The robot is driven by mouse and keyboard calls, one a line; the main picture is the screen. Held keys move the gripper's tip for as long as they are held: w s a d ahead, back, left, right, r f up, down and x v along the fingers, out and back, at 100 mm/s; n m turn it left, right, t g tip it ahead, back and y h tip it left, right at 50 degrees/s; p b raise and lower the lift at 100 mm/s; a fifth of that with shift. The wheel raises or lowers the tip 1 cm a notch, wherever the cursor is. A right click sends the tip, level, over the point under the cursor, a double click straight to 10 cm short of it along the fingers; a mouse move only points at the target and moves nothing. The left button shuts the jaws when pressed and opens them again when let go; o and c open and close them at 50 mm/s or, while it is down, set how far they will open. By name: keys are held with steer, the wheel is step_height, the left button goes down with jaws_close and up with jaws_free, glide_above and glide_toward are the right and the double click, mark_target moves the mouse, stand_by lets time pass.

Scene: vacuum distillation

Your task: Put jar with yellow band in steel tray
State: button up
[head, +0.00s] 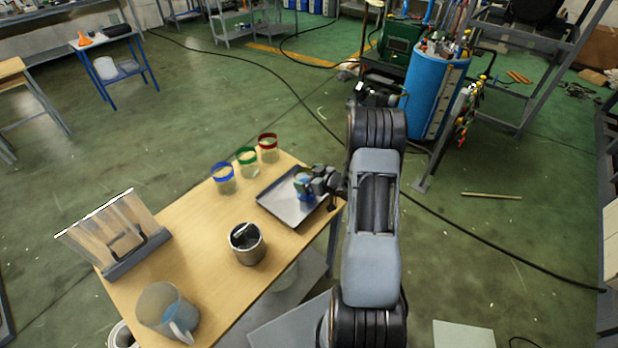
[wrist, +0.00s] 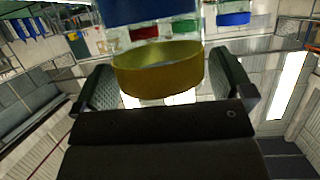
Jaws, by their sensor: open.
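The jar with the yellow band (head: 305,192) stands in the steel tray (head: 282,212), near its right end; its lower part looks blue. In the wrist view its yellow band (wrist: 160,72) lies between my two fingers, with a blue area beyond it. My gripper (head: 313,183) reaches in from the right at the jar. In the wrist view my gripper (wrist: 165,88) is open, with a finger on each side of the band. I cannot tell whether either finger touches it.
Jars with blue (head: 223,177), green (head: 247,161) and red (head: 268,147) bands stand behind the tray on the wooden table (head: 195,235). The table's left middle is clear.

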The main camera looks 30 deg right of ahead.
steer(key=b+v, duration=0.2)
steer(key=v, duration=0.8)
step_height(320, 180, up, 13)
steer(key=a+m+g+h, duration=0.2)
steer(key=m+h, duration=0.1)
steer(key=h, duration=0.5)
steer(key=s+a+r+g+y, duration=0.1)
steer(key=s+a+r+g, duration=0.1)
steer(key=s+a, duration=0.5)
steer(key=s+a+r+m+g+y, duration=0.1)
steer(key=s+a+g, duration=0.3)
steer(key=s+a, duration=0.4)
steer(key=shift+s+a+r+y, duration=0.25)
steer(key=shift+a+r+y, duration=0.25)
steer(key=shift+a+r, duration=0.25)
